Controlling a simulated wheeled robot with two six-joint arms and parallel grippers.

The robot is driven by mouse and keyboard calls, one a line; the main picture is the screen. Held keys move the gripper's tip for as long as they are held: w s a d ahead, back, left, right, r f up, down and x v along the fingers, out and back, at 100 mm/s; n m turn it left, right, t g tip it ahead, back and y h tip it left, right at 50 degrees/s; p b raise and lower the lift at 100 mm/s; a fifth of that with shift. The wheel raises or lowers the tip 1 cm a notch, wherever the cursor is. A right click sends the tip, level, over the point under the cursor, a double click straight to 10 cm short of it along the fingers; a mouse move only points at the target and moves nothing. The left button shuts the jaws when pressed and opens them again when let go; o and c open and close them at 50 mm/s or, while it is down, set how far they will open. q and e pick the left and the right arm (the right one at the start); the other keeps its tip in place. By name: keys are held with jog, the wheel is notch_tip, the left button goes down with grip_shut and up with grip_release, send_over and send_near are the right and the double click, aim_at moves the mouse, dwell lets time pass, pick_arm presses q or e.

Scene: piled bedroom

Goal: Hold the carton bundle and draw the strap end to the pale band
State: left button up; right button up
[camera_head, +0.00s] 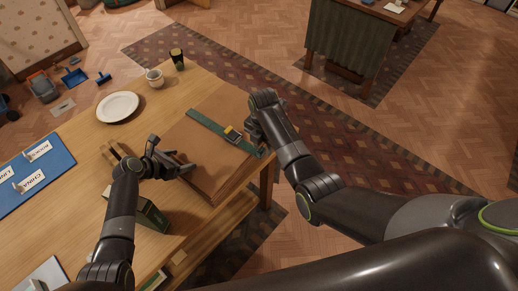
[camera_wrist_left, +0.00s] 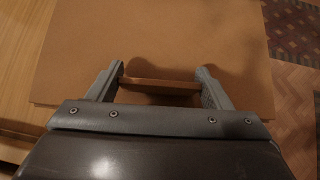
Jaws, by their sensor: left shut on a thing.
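The carton bundle (camera_head: 205,153) is a flat brown stack on the wooden table, near its right edge. A green strap (camera_head: 206,122) lies across its top, with a yellow and dark buckle (camera_head: 233,134) toward its right end. I cannot make out the pale band clearly. My left gripper (camera_head: 180,167) is at the bundle's near left side; in the left wrist view its two fingers (camera_wrist_left: 160,78) are around a brown cardboard edge of the bundle (camera_wrist_left: 160,40). My right gripper (camera_head: 256,122) is by the strap's right end at the bundle's right edge; its fingertips are hard to see.
A white plate (camera_head: 118,106), a cup (camera_head: 155,78) and a dark tumbler (camera_head: 178,59) stand behind the bundle. A blue board (camera_head: 38,170) with white cards lies at left. A dark green box (camera_head: 150,213) stands by my left forearm. Floor lies beyond the table's right edge.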

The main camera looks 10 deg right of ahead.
aim_at(263, 150)
jog(key=shift+r, duration=2.25)
pick_arm(q)
jog(key=o, duration=1.5)
